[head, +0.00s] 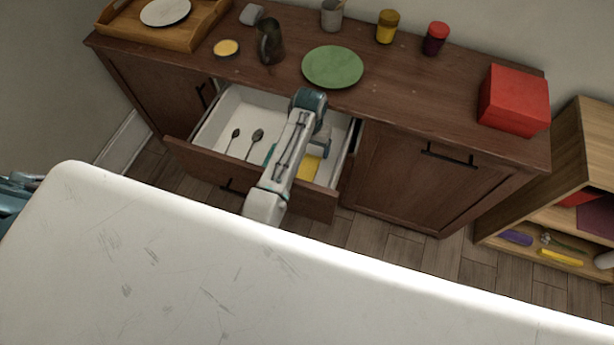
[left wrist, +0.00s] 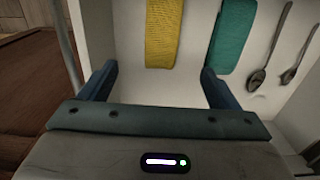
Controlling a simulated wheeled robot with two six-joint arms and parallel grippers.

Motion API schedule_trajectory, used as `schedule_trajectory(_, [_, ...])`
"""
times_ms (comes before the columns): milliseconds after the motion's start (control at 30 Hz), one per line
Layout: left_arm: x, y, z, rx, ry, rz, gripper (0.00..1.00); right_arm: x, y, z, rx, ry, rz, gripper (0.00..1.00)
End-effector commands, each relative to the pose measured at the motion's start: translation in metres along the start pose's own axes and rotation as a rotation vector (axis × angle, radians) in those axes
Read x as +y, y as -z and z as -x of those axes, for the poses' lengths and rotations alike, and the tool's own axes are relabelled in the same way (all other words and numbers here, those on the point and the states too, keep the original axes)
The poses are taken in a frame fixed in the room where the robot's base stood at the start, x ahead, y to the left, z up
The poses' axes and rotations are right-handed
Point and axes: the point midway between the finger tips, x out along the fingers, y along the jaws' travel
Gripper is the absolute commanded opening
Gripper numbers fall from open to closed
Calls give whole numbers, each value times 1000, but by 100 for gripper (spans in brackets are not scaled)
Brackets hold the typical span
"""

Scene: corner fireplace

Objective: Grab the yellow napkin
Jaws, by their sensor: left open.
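The yellow napkin (head: 309,167) lies flat in the open white drawer (head: 212,132), partly hidden by my left arm in the head view. In the left wrist view the yellow napkin (left wrist: 162,38) lies straight ahead, between the lines of the two fingers. My left gripper (head: 321,147) reaches into the drawer area near the napkin. Its fingers (left wrist: 158,72) are spread apart with nothing between them. A teal napkin (left wrist: 232,38) lies beside the yellow one, to its right in the wrist view. My right gripper is not in view.
Two spoons (head: 255,140) lie in the drawer. On the wooden cabinet top (head: 400,95) stand a green plate (head: 333,67), a dark pitcher (head: 270,42), a wooden tray (head: 190,38), jars and a red box (head: 514,99). A low shelf (head: 560,170) stands at the right.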

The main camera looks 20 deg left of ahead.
Motion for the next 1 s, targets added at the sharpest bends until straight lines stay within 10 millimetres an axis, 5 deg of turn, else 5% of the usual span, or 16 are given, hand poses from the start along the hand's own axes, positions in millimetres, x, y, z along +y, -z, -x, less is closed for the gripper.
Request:
schedule_trajectory(133, [0, 0, -17, 0, 0, 0, 84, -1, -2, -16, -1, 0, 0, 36])
schedule_trajectory(1000, [-4, -5, -117, -1, 1, 0, 84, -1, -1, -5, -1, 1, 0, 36])
